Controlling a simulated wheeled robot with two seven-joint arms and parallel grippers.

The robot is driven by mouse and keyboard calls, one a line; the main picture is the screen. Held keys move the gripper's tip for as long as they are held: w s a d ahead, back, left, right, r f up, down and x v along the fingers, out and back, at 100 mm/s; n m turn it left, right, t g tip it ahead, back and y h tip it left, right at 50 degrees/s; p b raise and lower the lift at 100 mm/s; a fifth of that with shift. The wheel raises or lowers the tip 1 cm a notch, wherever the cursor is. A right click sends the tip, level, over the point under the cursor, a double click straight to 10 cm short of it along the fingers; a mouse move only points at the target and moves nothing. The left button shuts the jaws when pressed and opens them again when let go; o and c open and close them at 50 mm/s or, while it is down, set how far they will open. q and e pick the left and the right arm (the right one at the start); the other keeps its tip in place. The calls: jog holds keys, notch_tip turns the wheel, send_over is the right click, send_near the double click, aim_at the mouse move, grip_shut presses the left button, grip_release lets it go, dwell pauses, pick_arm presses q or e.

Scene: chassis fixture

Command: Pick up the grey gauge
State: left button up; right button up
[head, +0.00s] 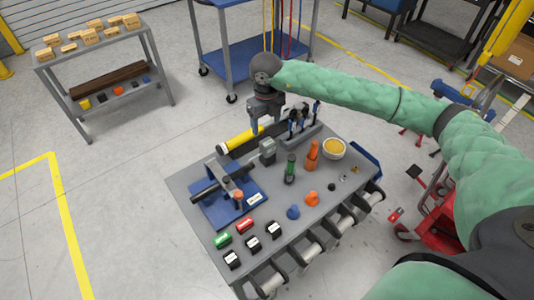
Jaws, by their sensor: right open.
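The grey gauge appears to be the small grey box-like device (268,151) standing upright near the back middle of the grey work table (197,172). My right gripper (266,128) comes down over the back of the table, its fingers open and pointing down. In the picture it is just above the gauge, and I see nothing between its fingers. I cannot tell whether a finger touches the yellow cylinder (240,140) behind. My left gripper is not in view.
A blue fixture (213,208) with a dark bar is left of the gauge. Green (290,170) and orange (312,156) bottles stand to its right, beside a bowl of yellow material (333,149). Several small labelled blocks are at the front left. A dark rack (305,130) is behind.

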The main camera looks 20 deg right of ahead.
aim_at(267, 142)
notch_tip(267, 142, down, 2)
jog(key=shift+f+b, duration=0.1)
jog(key=shift+b, duration=0.5)
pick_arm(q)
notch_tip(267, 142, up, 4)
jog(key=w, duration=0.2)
pick_arm(e)
jog(key=shift+f, duration=0.1)
jog(key=shift+f+p, duration=0.65)
jog(key=shift+f, duration=0.5)
jog(key=f+p, duration=0.3)
jog(key=f, duration=0.1)
jog(key=shift+d, duration=0.2)
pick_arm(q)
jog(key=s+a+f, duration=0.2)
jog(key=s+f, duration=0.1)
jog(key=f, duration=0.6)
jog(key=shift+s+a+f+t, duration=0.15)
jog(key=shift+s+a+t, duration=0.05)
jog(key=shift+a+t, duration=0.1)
pick_arm(e)
jog(key=shift+f, duration=0.6)
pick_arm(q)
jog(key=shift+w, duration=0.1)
pick_arm(e)
jog(key=c, duration=1.3)
